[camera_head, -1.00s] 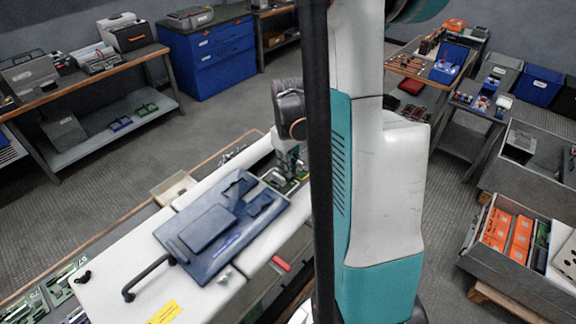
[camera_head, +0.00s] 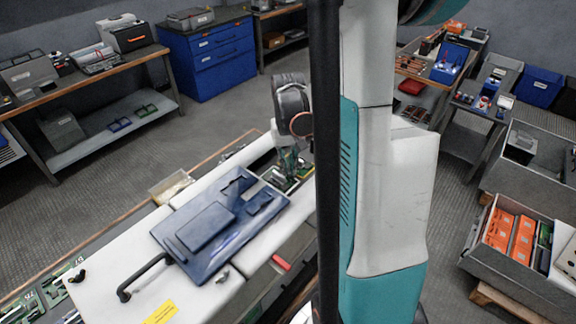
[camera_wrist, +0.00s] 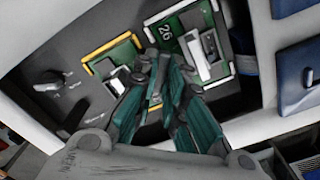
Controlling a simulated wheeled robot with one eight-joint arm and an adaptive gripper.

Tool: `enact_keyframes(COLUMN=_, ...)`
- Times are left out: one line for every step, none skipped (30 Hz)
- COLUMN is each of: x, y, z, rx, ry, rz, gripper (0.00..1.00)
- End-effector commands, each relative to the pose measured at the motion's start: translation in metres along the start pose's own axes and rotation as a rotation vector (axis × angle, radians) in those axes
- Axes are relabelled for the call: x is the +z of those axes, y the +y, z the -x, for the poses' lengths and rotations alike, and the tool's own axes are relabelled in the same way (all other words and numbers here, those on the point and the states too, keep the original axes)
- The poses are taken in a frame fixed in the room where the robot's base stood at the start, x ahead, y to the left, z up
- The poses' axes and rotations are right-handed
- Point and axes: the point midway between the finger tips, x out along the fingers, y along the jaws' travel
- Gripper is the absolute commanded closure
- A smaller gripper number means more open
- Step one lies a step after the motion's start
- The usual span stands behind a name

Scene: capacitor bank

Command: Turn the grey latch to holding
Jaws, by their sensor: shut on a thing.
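My gripper (camera_wrist: 158,68) has its teal fingers close together in the wrist view, between two green cards in an open bay. It is shut on a small grey part that looks like the grey latch; the fingertips hide most of it, so its exact angle cannot be told. The yellow-edged card (camera_wrist: 103,66) is to the left of the fingers. The white-edged card marked 26 (camera_wrist: 216,68) is to the right. In the head view my gripper (camera_head: 291,176) reaches down into the bay at the far end of the white cabinet (camera_head: 120,285).
A dark knob (camera_wrist: 48,80) with small markings sits left of the cards. A blue panel (camera_head: 243,244) lies on the cabinet beside the bay. A black handle (camera_head: 140,277) stands up at its near side. A small tray (camera_head: 171,187) is on the left edge.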

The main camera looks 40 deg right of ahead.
Motion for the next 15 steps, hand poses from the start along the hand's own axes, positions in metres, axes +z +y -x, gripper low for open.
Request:
enact_keyframes(x=-0.0002, y=0.0000, z=-0.0008, rx=0.000, ry=0.000, rz=-0.044, gripper=1.00)
enact_keyframes(x=-0.0003, y=0.0000, z=-0.0007, rx=0.000, ry=0.000, rz=-0.072, gripper=1.00)
enact_keyframes(x=-0.0003, y=0.0000, z=-0.0007, rx=0.000, ry=0.000, rz=-0.110, gripper=1.00)
enact_keyframes(x=-0.0004, y=0.0000, z=-0.0007, rx=0.000, ry=0.000, rz=-0.138, gripper=1.00)
enact_keyframes(x=-0.0004, y=0.0000, z=-0.0007, rx=0.000, ry=0.000, rz=-0.167, gripper=1.00)
enact_keyframes(x=-0.0004, y=0.0000, z=-0.0007, rx=0.000, ry=0.000, rz=-0.205, gripper=1.00)
enact_keyframes(x=-0.0004, y=0.0000, z=-0.0007, rx=0.000, ry=0.000, rz=-0.233, gripper=1.00)
enact_keyframes(x=-0.0004, y=0.0000, z=-0.0007, rx=0.000, ry=0.000, rz=-0.262, gripper=1.00)
enact_keyframes(x=-0.0004, y=0.0000, z=-0.0007, rx=0.000, ry=0.000, rz=-0.300, gripper=1.00)
enact_keyframes(x=-0.0004, y=0.0000, z=-0.0007, rx=0.000, ry=0.000, rz=-0.328, gripper=1.00)
enact_keyframes(x=-0.0003, y=-0.0001, z=-0.0007, rx=0.000, ry=0.000, rz=-0.356, gripper=1.00)
enact_keyframes(x=-0.0003, y=-0.0001, z=-0.0006, rx=0.000, ry=0.000, rz=-0.393, gripper=1.00)
enact_keyframes(x=-0.0003, y=-0.0001, z=-0.0006, rx=0.000, ry=0.000, rz=-0.420, gripper=1.00)
enact_keyframes(x=-0.0003, y=-0.0001, z=-0.0005, rx=0.000, ry=0.000, rz=-0.447, gripper=1.00)
enact_keyframes(x=-0.0003, y=-0.0001, z=-0.0004, rx=0.000, ry=0.000, rz=-0.481, gripper=1.00)
